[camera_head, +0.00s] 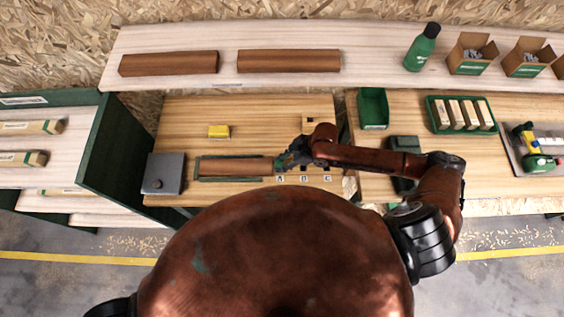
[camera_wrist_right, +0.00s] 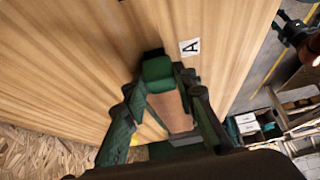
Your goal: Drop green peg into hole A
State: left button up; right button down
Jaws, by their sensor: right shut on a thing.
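My right gripper (camera_head: 283,162) reaches in from the right over the middle table and is shut on the green peg (camera_wrist_right: 157,72). In the right wrist view the gripper (camera_wrist_right: 158,88) has the peg's green end between its fingertips. Label A (camera_wrist_right: 190,47) lies on the wood just beside the peg, and it also shows in the head view (camera_head: 280,180). A dark patch at the peg's far end may be hole A or shadow; I cannot tell whether the peg has entered it. My left gripper is not in view.
A brown bar (camera_head: 237,166) lies in a green frame left of the gripper. A grey plate (camera_head: 163,173) and a yellow block (camera_head: 219,131) are on the same table. Labels B (camera_head: 304,180) and C (camera_head: 327,180) sit right of A. A green bin (camera_head: 373,108) stands farther right.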

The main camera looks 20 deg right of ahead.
jog(key=c, duration=1.5)
grip_release()
jog(key=shift+r, duration=0.1)
jog(key=v, duration=1.2)
